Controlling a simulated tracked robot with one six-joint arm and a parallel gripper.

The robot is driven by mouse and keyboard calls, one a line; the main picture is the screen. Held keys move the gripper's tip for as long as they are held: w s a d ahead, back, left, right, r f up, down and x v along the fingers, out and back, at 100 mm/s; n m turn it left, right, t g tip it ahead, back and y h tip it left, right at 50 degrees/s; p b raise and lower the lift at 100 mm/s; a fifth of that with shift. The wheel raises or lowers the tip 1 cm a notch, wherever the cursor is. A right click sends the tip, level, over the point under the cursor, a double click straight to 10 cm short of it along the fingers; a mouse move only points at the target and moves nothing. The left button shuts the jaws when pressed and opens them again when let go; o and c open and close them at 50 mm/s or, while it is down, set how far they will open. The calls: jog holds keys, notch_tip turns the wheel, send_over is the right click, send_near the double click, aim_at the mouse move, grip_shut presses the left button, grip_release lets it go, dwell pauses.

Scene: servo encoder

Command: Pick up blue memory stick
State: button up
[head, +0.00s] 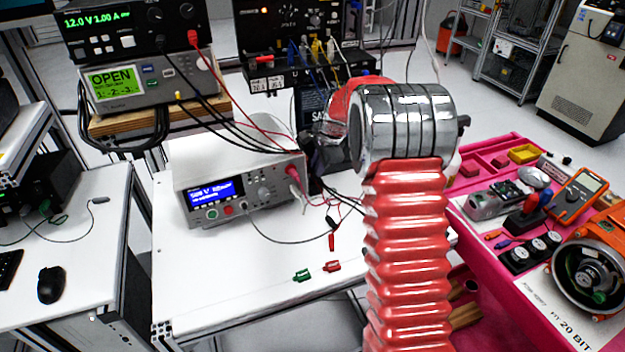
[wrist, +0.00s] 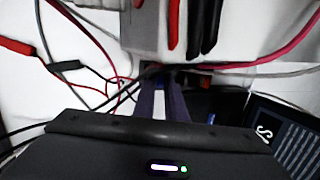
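I cannot make out a blue memory stick for certain in either view. My gripper shows in the wrist view (wrist: 164,86) as two dark, purplish fingers with a pale strip between them. Their tips point at dark cables and a small dark-blue patch, too blurred to name. I cannot tell whether the fingers hold anything. In the head view my red ribbed arm with its chrome joint hides most of the gripper, which reaches towards the equipment at the back of the white bench (head: 270,275).
Instruments are stacked behind. At right, a pink bench (head: 484,288) holds a multimeter (head: 580,197) and an orange motor housing (head: 590,270).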

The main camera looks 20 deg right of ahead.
grip_shut()
jog(key=shift+r, duration=0.1)
jog(key=shift+w+r, duration=0.1)
jog(key=shift+r, duration=0.45)
notch_tip(320, 180, up, 9)
jog(key=shift+f, duration=0.15)
dwell(0.7)
